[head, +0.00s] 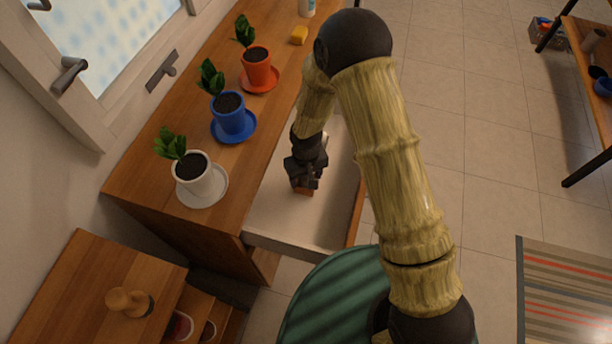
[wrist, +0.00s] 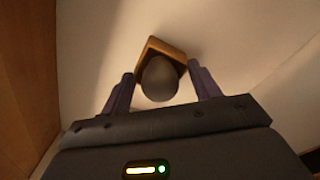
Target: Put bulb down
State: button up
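My gripper (head: 305,184) points down into the open white drawer (head: 280,222) below the plant counter. In the wrist view, a rounded greyish bulb (wrist: 159,80) sits between the two dark fingers of my gripper (wrist: 161,69). A gap shows between the bulb and each finger, so the gripper looks open around it. An orange-brown block or box (wrist: 176,52) is directly behind the bulb, on the pale drawer floor; I cannot tell if the bulb touches it. In the head view a bit of the brown box (head: 306,191) shows at the fingertips, and the bulb is hidden.
Potted plants in white (head: 196,180), blue (head: 230,115) and orange (head: 257,70) pots line the counter left of the drawer. A yellow sponge (head: 299,35) lies farther back. A green round seat (head: 330,300) stands in front. The drawer floor around the gripper is mostly clear.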

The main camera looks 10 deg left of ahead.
jog(key=shift+s+d+f, duration=0.1)
jog(key=shift+d+f, duration=0.1)
jog(key=shift+f, duration=0.15)
jog(key=shift+w+a+r+p, duration=0.1)
jog(key=shift+r+p, duration=0.15)
jog(key=shift+r, duration=0.15)
jog(key=shift+w+a+r+p, duration=0.1)
jog(key=shift+r+p, duration=0.15)
jog(key=shift+r, duration=0.15)
notch_tip(320, 180, up, 12)
jog(key=shift+f, duration=0.15)
jog(key=s+d+r+m, duration=0.2)
jog(key=d+r, duration=0.2)
jog(key=d, duration=0.4)
jog(key=s+d+r+m+t, duration=0.1)
jog(key=d+r, duration=0.3)
jog(key=d, duration=0.5)
jog(key=s+d+r+m+t, duration=0.1)
jog(key=s+d+r+m, duration=0.2)
jog(key=d, duration=0.5)
notch_tip(320, 180, up, 2)
jog(key=shift+s+d+r+m, duration=0.15)
jog(key=shift+s+m, duration=0.15)
jog(key=shift+m, duration=0.3)
